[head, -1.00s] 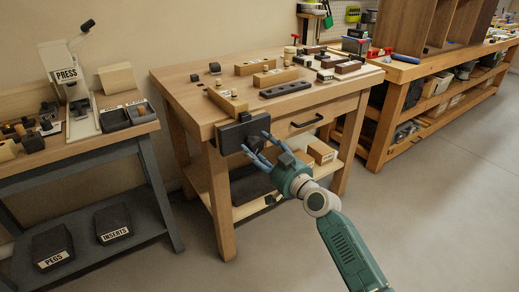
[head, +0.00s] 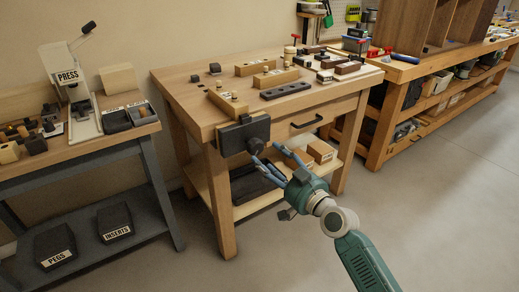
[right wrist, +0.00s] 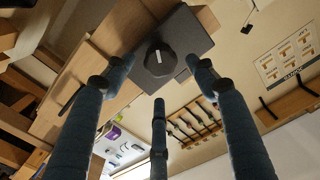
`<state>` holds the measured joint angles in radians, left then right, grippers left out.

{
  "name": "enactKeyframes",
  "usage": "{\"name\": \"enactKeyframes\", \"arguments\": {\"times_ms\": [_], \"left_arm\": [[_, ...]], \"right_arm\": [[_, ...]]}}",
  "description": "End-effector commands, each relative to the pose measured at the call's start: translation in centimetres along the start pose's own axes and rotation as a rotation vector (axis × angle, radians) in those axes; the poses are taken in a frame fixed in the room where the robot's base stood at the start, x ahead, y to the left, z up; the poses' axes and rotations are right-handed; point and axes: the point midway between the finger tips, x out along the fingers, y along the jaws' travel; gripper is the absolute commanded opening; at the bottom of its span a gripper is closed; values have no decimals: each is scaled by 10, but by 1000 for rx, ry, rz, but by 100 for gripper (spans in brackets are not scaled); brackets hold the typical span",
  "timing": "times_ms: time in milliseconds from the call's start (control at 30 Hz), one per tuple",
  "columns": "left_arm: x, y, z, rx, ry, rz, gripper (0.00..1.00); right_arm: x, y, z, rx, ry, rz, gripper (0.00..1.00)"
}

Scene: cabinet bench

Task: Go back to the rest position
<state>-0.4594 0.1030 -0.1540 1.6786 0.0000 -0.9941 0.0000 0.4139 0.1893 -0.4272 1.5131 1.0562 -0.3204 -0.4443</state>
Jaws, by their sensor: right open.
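My right gripper (head: 266,168) is in front of the middle workbench, just below and right of the dark vise (head: 236,136) on its front left corner. Its blue fingers are spread open with nothing between them. In the right wrist view the open fingers of the right gripper (right wrist: 156,95) frame the vise's round dark knob (right wrist: 160,59), with a gap between them. My left gripper is not in view.
The workbench (head: 187,75) carries wooden blocks, a dark block with holes (head: 286,90) and small parts. A press (head: 82,105) stands on the left bench. A shelf bench (head: 420,70) is at the right. The floor (head: 440,200) at the right is clear.

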Motion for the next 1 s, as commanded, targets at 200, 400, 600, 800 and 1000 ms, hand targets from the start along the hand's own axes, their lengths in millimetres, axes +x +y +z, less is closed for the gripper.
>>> {"name": "enactKeyframes", "arguments": {"times_ms": [200, 400, 600, 800, 1000], "left_arm": [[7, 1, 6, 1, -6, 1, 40], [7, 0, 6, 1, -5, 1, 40], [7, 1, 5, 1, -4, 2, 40], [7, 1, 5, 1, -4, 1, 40], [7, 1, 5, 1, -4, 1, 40]], "right_arm": [[-10, 0, 0, 0, 0, 0, 57], [-11, 0, 0, 0, 0, 0, 57], [-18, 2, 25, 4, -43, 12, 57], [-65, 14, 139, 20, -266, 81, 57], [-150, 25, 268, 43, -552, 187, 57]]}}
